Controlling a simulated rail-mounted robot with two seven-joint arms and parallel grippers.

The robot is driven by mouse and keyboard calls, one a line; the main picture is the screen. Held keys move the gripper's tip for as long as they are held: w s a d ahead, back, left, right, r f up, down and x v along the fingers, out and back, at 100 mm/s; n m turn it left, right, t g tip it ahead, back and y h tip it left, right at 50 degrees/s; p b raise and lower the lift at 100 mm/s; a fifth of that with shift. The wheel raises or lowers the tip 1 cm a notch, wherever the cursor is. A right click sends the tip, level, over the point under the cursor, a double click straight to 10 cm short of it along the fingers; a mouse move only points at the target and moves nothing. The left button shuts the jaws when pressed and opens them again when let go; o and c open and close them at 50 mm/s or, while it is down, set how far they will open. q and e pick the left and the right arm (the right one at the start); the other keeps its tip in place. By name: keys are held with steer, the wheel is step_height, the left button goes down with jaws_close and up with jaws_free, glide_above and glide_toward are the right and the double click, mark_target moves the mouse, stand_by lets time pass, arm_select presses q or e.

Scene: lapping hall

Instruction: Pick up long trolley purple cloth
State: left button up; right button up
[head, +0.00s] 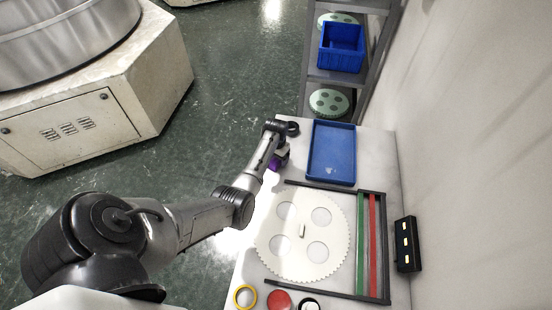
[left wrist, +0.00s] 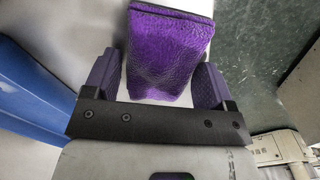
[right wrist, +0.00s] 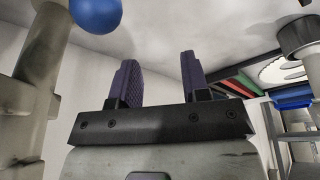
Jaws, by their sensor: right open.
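The purple cloth (head: 273,165) shows in the head view as a small purple patch at the far left edge of the white worktop, partly hidden by my left gripper (head: 281,157). In the left wrist view the folded purple cloth (left wrist: 165,50) lies between the two purple fingers of my left gripper (left wrist: 155,82). It nearly fills the gap; I cannot tell whether both fingers press on it. My right gripper (right wrist: 160,80) is open and empty in the right wrist view, with pale wall behind it. It is not seen in the head view.
A blue tray (head: 350,155) lies right of the cloth, also seen in the left wrist view (left wrist: 30,90). A white toothed disc (head: 333,255) sits in a dark frame nearer me. A shelf with a blue bin (head: 341,58) stands behind. Open green floor (head: 235,70) lies left.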

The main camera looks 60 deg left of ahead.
arm_select(q)
steer(key=c, duration=0.6)
steer(key=shift+c, duration=0.2)
steer(key=shift+r, duration=0.1)
steer(key=shift+r, duration=0.5)
steer(key=r, duration=0.2)
steer(key=d+r+p, duration=0.1)
steer(key=shift+w+d+r+p, duration=0.1)
steer(key=shift+w+r+p, duration=0.1)
steer(key=shift+r+p, duration=0.15)
steer(key=w+d+r+p, duration=0.1)
steer(key=w+d+r, duration=0.2)
steer(key=d+r, duration=0.3)
steer(key=d, duration=0.4)
steer(key=shift+w+r, duration=0.1)
